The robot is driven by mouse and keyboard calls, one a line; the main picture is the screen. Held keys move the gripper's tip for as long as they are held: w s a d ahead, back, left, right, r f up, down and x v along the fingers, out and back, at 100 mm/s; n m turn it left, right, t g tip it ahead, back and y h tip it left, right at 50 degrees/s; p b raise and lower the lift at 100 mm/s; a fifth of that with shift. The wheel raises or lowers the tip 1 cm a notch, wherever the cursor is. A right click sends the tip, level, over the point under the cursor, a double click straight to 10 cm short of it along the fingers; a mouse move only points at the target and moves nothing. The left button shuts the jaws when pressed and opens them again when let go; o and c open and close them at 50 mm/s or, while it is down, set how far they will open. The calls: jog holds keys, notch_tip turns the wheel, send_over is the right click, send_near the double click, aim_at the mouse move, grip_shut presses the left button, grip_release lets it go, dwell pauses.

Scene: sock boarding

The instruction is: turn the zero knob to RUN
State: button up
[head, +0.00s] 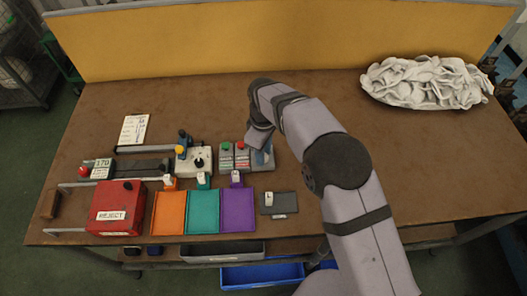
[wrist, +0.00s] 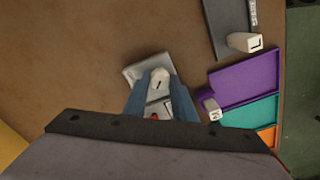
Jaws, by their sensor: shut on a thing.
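A white knob (wrist: 160,78) with a short dark mark on top sits on a light grey plate (wrist: 134,73) in the wrist view. My gripper (wrist: 160,98) has its blue fingers on either side of this knob and is shut on it. Part of the plate is hidden under the fingers, and no RUN lettering can be read. In the head view my gripper (head: 262,158) points down over the right end of the row of panels, hiding the knob. A black knob (head: 199,161) on a pale box stands further left, apart from my gripper.
Orange, teal and purple (head: 238,212) trays lie in front, beside a red REJECT box (head: 117,207). A white sock pile (head: 425,82) lies back right; the table's middle right is clear.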

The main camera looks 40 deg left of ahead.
jog(key=shift+r, duration=0.1)
dwell(0.3)
jog(key=o, duration=1)
jog(key=shift+o, duration=0.2)
jog(key=shift+r+b, duration=0.95)
jog(key=shift+r, duration=2.7)
